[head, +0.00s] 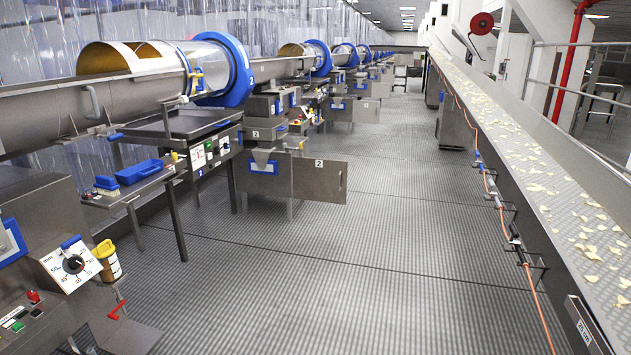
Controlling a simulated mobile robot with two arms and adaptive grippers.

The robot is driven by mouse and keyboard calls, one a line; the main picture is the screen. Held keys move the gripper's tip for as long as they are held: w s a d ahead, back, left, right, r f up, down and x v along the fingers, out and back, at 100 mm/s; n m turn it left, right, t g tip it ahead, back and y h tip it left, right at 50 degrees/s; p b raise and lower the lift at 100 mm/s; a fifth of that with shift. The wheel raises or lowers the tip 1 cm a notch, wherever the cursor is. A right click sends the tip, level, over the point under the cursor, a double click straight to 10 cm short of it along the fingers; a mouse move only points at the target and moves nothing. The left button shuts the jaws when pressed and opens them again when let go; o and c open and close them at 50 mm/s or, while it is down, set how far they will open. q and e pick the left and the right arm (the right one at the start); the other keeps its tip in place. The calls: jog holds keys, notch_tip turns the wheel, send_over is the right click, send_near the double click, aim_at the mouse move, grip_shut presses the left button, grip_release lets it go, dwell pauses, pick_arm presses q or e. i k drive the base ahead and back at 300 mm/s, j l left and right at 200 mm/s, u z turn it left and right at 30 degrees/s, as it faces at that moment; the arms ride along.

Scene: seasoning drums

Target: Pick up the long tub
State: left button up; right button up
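A long blue tub (139,172) sits on a small metal shelf (128,193) on the left side of the head view. It looks closed on top, but its inside cannot be made out. A smaller blue-topped tub (106,184) stands just to its left on the same shelf. Neither of my grippers is in view.
A white dial panel (72,262) and a yellow-lidded container (105,259) are at the near left. Seasoning drums (215,65) line the left. A conveyor with pale chips (545,175) runs along the right. The grated floor (330,270) between is clear.

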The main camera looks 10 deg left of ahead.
aim_at(135, 174)
jog(key=i+u, duration=0.2)
jog(key=i, duration=0.45)
jog(key=i+u, duration=0.2)
jog(key=i, duration=0.45)
jog(key=i+l+u, duration=0.2)
jog(key=i, duration=0.45)
jog(key=i+u, duration=0.5)
jog(key=i+l+u, duration=0.3)
jog(key=u, duration=0.15)
jog(key=i+l+u, duration=0.35)
jog(key=u, duration=0.15)
jog(key=i+l+u, duration=0.35)
jog(key=l+u, duration=0.15)
